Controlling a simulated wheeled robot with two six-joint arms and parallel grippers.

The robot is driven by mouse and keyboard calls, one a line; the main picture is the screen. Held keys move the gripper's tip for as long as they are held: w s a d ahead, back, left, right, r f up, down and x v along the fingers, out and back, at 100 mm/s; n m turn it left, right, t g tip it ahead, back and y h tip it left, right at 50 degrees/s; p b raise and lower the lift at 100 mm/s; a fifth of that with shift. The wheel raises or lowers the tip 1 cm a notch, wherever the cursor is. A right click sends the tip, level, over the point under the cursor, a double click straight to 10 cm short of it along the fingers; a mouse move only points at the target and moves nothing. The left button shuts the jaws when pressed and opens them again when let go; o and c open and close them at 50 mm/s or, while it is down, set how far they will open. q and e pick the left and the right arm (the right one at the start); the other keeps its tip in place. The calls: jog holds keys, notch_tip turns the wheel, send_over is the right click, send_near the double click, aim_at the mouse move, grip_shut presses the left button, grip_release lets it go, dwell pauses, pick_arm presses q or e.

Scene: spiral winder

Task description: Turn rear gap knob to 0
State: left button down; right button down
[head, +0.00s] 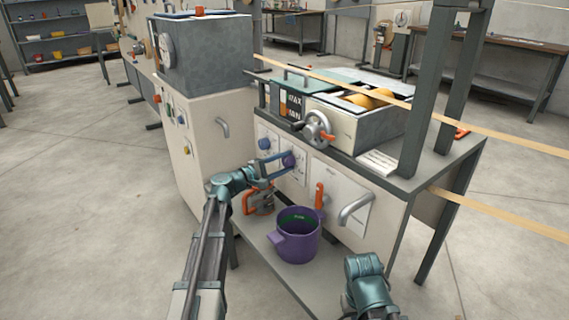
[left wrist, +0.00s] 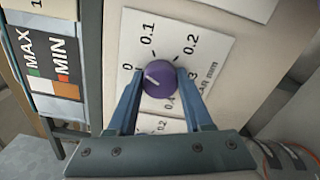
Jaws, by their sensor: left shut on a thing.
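The purple knob (left wrist: 158,77) sits on a white dial plate (left wrist: 205,45) marked 0, 0.1, 0.2, 0.3 and 0.4. Its white line lies on the left half of its face, on the side of the 0 mark; I cannot tell if it lines up exactly. My left gripper (left wrist: 160,75) is shut on the knob, one finger on each side. In the head view the left gripper (head: 281,163) reaches the purple knob (head: 289,159) on the cabinet front. My right gripper's fingers are not in view; only part of that arm shows at the bottom.
A blue knob (head: 264,143) is left of the purple one. A handwheel (head: 319,129) and a MAX/MIN gauge (head: 293,106) are above. An orange lever (head: 319,195) and a grey handle (head: 355,209) are to the right. A purple bucket (head: 297,240) stands on the shelf below.

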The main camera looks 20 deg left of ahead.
pick_arm(q)
jog(key=n, duration=0.4)
jog(key=shift+a+n, duration=0.1)
jog(key=shift+n, duration=0.6)
jog(key=shift+c, duration=1.5)
grip_release()
jog(key=v, duration=1.3)
jog(key=shift+s+a, duration=0.25)
jog(key=shift+s, duration=0.05)
